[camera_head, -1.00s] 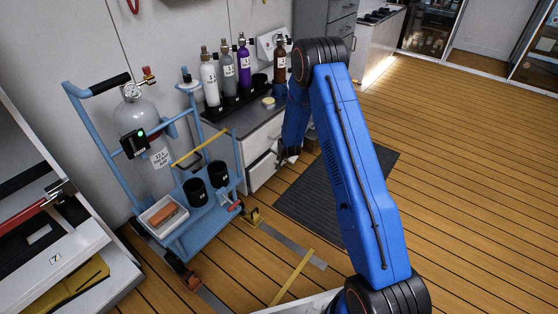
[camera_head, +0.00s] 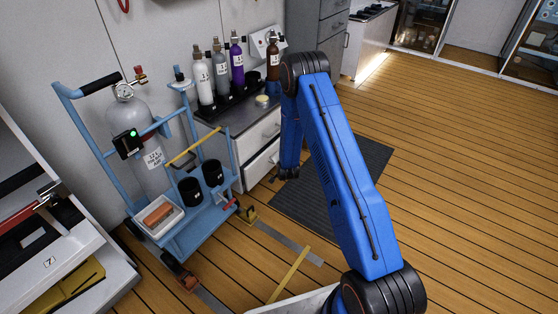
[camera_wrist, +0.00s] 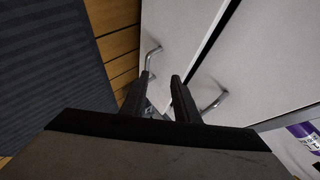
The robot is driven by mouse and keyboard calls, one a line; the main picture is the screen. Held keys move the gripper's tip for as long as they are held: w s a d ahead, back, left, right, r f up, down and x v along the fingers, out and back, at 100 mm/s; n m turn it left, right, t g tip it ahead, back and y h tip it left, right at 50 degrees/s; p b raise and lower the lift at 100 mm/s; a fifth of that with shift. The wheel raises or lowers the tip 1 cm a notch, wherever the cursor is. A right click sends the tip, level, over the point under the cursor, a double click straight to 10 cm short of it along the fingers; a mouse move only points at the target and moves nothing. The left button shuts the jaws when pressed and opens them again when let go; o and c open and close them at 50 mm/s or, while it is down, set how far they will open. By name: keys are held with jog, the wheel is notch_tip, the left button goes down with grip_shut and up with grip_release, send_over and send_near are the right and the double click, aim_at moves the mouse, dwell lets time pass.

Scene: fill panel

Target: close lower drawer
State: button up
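The cabinet under the bottles has an upper drawer (camera_head: 264,134) and a lower drawer (camera_head: 262,164), both with white fronts. In the wrist view, the lower drawer front (camera_wrist: 178,25) is on the floor side and the upper drawer front (camera_wrist: 265,60) is to the right, with a dark seam between them. Each has a metal handle. My gripper (camera_wrist: 163,75) has its two black fingers apart and nothing seen between them. It is in front of the drawer fronts, close to the handles; contact cannot be told. In the head view my arm hides most of it.
A blue cart (camera_head: 195,225) with a gas cylinder (camera_head: 135,125) and black cups stands left of the cabinet. Several bottles (camera_head: 221,68) stand on the cabinet top. A dark mat (camera_head: 335,190) lies before it. Open wooden floor (camera_head: 460,180) is to the right.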

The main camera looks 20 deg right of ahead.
jog(key=s+d+f+m+t+h, duration=0.1)
jog(key=s+d+f+m+t, duration=0.1)
jog(key=s+f+m+t, duration=0.5)
jog(key=w+f, duration=0.1)
jog(key=w, duration=0.5)
jog(key=w+d+f+n+g, duration=0.1)
jog(key=w, duration=0.5)
jog(key=w+d+f+n, duration=0.1)
jog(key=w, duration=0.5)
jog(key=shift+w+d+g, duration=0.15)
jog(key=shift+w+g, duration=0.05)
jog(key=shift+g, duration=0.2)
grip_shut()
